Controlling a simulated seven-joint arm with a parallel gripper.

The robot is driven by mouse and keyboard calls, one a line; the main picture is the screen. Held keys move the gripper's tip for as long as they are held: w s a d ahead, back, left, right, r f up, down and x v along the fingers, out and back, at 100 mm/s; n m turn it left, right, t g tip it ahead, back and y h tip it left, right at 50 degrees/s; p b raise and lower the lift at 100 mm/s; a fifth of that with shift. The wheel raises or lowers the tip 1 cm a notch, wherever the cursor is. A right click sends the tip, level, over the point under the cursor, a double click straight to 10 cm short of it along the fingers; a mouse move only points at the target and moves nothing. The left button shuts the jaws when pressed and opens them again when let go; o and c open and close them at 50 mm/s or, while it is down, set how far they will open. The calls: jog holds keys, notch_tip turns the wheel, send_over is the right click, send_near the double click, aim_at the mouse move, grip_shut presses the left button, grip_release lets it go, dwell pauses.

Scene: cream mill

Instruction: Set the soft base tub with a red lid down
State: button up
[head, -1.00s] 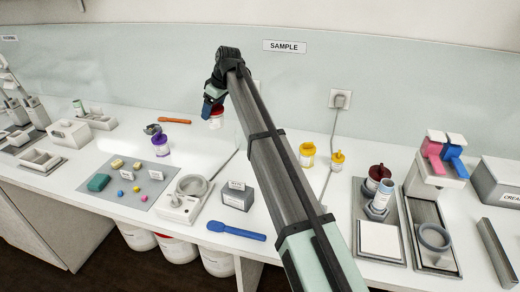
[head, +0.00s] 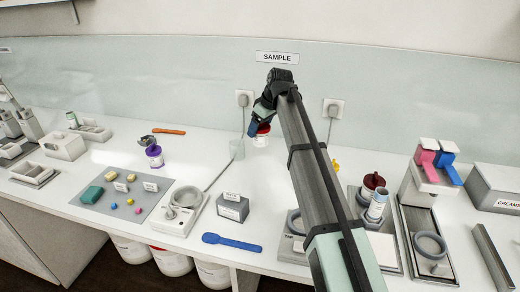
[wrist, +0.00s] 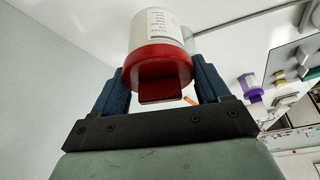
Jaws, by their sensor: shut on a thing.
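The soft base tub with a red lid (head: 261,137) is at my gripper (head: 255,125), at the back of the bench in the head view. In the wrist view, my gripper (wrist: 163,95) is shut on the tub (wrist: 158,55), with a blue finger on each side of its red lid. The tub's white labelled body points away from the wrist. In the head view only part of the tub shows below the fingers, and I cannot tell whether its base touches the bench (head: 275,190).
A clear beaker (head: 237,149) stands just left of the tub. A purple-lidded tub (head: 154,155) is farther left. A grey box (head: 233,207) and a blue spatula (head: 231,243) lie nearer the front. A dark red-lidded tub (head: 373,182) stands at the right.

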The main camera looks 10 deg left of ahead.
aim_at(259, 144)
jog(key=shift+f, duration=3.8)
jog(key=shift+f, duration=0.1)
jog(key=o, duration=1.1)
jog(key=v, duration=1.2)
jog(key=shift+s, duration=0.1)
